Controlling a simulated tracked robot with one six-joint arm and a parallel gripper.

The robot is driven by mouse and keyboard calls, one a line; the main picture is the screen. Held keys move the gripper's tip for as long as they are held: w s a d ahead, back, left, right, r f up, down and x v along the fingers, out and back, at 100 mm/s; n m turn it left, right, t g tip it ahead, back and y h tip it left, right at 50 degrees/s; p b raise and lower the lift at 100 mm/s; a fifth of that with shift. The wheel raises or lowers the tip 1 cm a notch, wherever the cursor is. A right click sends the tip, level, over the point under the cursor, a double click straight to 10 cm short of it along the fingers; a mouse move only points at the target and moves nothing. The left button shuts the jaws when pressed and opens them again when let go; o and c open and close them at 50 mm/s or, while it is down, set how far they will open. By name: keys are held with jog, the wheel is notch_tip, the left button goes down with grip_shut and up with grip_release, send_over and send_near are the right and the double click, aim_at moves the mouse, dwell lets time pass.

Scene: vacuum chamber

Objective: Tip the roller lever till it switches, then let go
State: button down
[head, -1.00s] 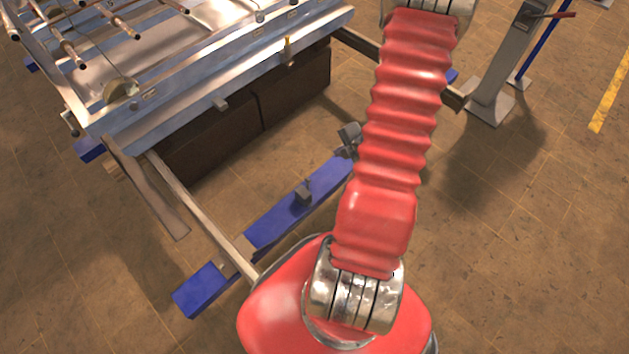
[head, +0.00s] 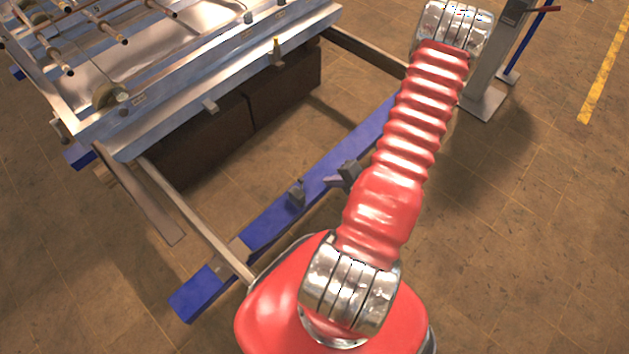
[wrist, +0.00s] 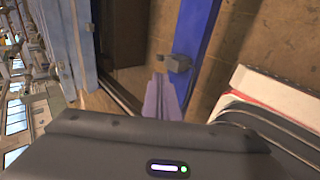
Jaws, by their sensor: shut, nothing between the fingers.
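A small grey switch box (head: 297,194) stands on the blue beam, left of my forearm in the head view. In the wrist view it is the grey block (wrist: 179,63) on the blue beam, just ahead of my fingers. A roller lever cannot be clearly made out on it. In the wrist view my gripper (wrist: 158,77) is shut and empty. Its tips look close to the box; whether they touch it cannot be told.
The blue beam (head: 265,227) runs diagonally across the floor. A metal frame with a shiny tray (head: 215,95) and dark blocks (head: 283,95) below stands at upper left. A grey post (head: 484,95) stands at upper right. Tiled floor is clear at lower right.

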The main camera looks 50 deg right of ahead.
aim_at(303, 181)
jog(key=x, duration=1.3)
jog(key=shift+w+a+f, duration=0.1)
jog(key=shift+w+f, duration=0.15)
jog(key=shift+f, duration=0.1)
jog(key=shift+a, duration=0.15)
